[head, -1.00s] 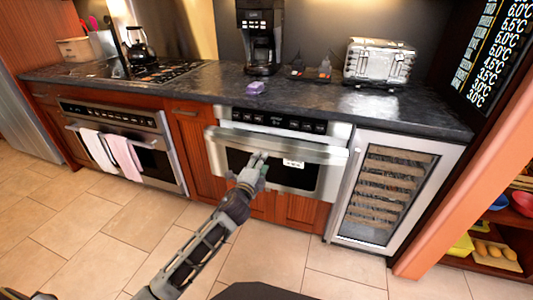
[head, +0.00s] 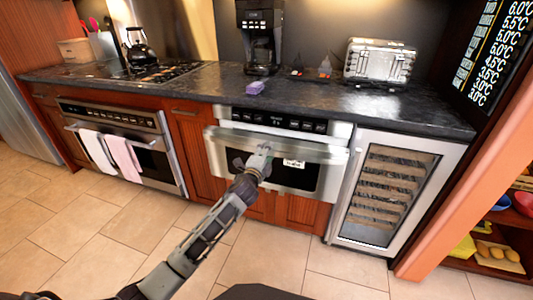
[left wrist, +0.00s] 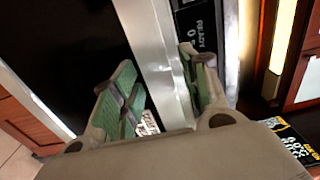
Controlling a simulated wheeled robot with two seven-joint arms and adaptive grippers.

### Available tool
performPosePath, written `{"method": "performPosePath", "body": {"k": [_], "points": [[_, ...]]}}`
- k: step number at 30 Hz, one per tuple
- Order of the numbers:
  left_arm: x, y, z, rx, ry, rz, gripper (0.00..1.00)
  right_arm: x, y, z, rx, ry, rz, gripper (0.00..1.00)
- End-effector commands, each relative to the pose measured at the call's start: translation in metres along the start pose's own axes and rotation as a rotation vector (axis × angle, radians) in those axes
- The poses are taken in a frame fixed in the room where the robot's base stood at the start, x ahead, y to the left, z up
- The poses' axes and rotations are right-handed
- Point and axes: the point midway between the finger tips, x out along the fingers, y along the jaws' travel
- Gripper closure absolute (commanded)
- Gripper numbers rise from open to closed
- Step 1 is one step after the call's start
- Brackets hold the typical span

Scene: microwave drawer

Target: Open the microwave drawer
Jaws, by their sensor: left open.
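The microwave drawer (head: 300,178) is built in under the counter at the middle of the head view. It has a dark window, a white label and a wide silver handle bar (head: 315,153) across its upper front. I cannot tell whether the drawer front stands slightly out. My left gripper (head: 265,150) is at the middle of the handle. In the left wrist view the open green-padded fingers (left wrist: 165,85) lie on either side of the silver bar (left wrist: 150,40), which passes between them. I cannot tell whether they touch it. My right gripper is not in view.
The dark counter (head: 200,92) runs above the drawer, with a purple sponge (head: 255,88) near its edge. A wine cooler (head: 393,195) stands on the right and an oven with towels (head: 125,150) on the left. The tiled floor (head: 100,235) in front is clear.

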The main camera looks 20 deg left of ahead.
Motion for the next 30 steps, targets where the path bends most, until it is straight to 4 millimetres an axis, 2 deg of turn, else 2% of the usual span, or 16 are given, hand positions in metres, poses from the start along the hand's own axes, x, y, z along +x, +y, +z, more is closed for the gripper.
{"method": "performPosePath", "body": {"k": [13,24,30], "points": [[0.0044,-0.0008,-0.0001,0.000,0.000,-0.001,0.55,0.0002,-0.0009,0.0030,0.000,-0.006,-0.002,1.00],[0.0043,-0.0006,0.0000,0.000,0.000,-0.001,1.00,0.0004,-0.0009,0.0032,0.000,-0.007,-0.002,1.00],[0.0042,-0.0004,0.0001,0.000,0.000,0.000,1.00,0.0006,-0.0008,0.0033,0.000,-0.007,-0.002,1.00]]}}
